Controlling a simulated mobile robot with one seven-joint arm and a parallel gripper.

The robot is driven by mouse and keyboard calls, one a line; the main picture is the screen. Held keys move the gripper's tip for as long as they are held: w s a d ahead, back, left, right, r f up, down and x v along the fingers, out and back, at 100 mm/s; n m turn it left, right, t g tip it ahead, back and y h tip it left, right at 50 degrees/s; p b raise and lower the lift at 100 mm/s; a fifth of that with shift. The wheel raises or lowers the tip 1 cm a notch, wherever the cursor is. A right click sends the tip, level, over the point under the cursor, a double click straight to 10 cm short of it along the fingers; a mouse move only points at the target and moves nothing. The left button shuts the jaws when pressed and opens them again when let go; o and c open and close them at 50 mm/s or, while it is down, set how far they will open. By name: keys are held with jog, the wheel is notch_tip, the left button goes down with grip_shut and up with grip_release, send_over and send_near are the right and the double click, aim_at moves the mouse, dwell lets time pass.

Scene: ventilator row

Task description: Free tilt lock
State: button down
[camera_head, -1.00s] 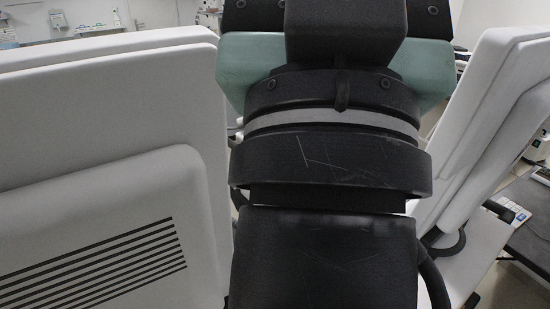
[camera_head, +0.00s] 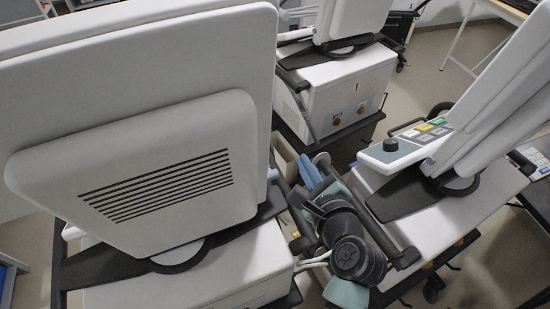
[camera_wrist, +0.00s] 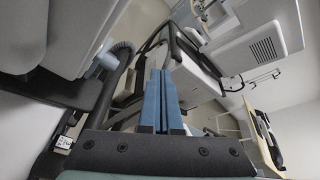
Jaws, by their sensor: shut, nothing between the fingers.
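My gripper (camera_head: 309,168) reaches low into the gap between two white ventilators, its blue fingers pointing away from the head camera. In the wrist view its fingers (camera_wrist: 159,92) lie side by side, shut with nothing held. The left ventilator (camera_head: 130,165) shows the vented back of its large tilted screen. The right ventilator (camera_head: 440,215) carries a tilted screen and a panel (camera_head: 415,143) with a black knob and coloured buttons. I cannot pick out a tilt lock for sure. A blue-grey fitting on a ribbed hose (camera_wrist: 112,56) shows left of the fingers, apart from them.
A third ventilator (camera_head: 335,90) stands behind the gap. The gap is narrow, with black rails on both sides of my arm. In the wrist view, a dark frame (camera_wrist: 170,40) rises beyond the fingertips. Clear floor (camera_head: 440,60) shows at the back right.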

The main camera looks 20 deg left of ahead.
jog(key=s+a+f+m+g+y+p, duration=0.1)
jog(key=s+f+m+g, duration=0.1)
jog(key=s+f+m, duration=0.3)
notch_tip(320, 180, down, 2)
jog(key=shift+a+f+m, duration=0.2)
jog(key=shift+a+m, duration=0.1)
jog(key=shift+m, duration=0.4)
jog(key=x, duration=1)
jog(key=shift+a+r, duration=0.15)
jog(key=shift+r, duration=0.05)
jog(key=shift+f+y+b, duration=0.2)
jog(key=shift+y+b, duration=0.2)
jog(key=shift+b, duration=0.25)
jog(key=shift+w+a+r+t+y+b, duration=0.1)
jog(key=shift+w+r+t+y+b, duration=0.15)
jog(key=shift+t+b, duration=0.65)
